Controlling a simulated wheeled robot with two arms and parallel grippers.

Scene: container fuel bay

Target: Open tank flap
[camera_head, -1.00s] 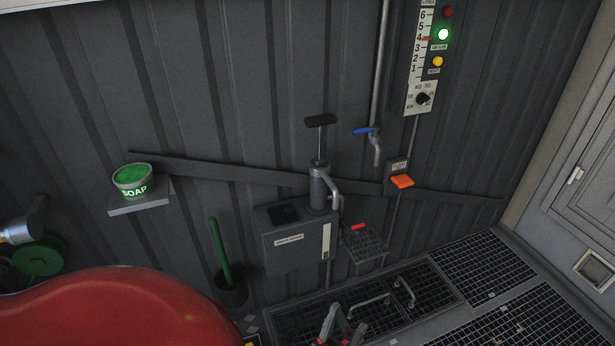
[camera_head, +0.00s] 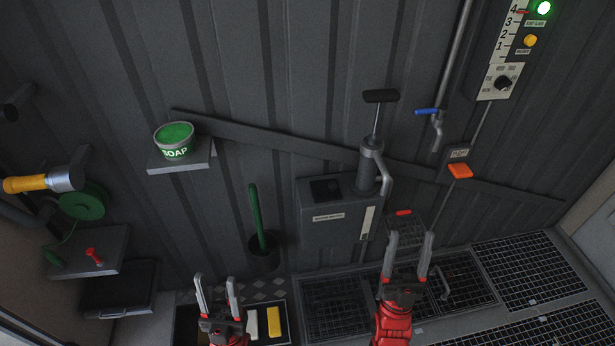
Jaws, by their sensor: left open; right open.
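A grey tank-like box (camera_head: 325,232) with a white label is at the wall in the middle of the head view. A dark square panel (camera_head: 326,190) lies on its top; it looks flat, but I cannot tell whether it is the flap. A hand pump (camera_head: 374,150) with a black T-handle stands at the box's right side. My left gripper (camera_head: 216,284) is open and empty, below and left of the box in the picture. My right gripper (camera_head: 410,241) is open and empty, below and right of the box, with its fingers pointing up in the picture.
A soap bucket (camera_head: 174,151) stands on a small shelf at left. A green-handled brush (camera_head: 256,217) stands left of the box. A blue-handled tap (camera_head: 432,113), an orange lever (camera_head: 461,171) and an indicator panel (camera_head: 511,60) are at right. Floor gratings (camera_head: 530,268) lie below.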

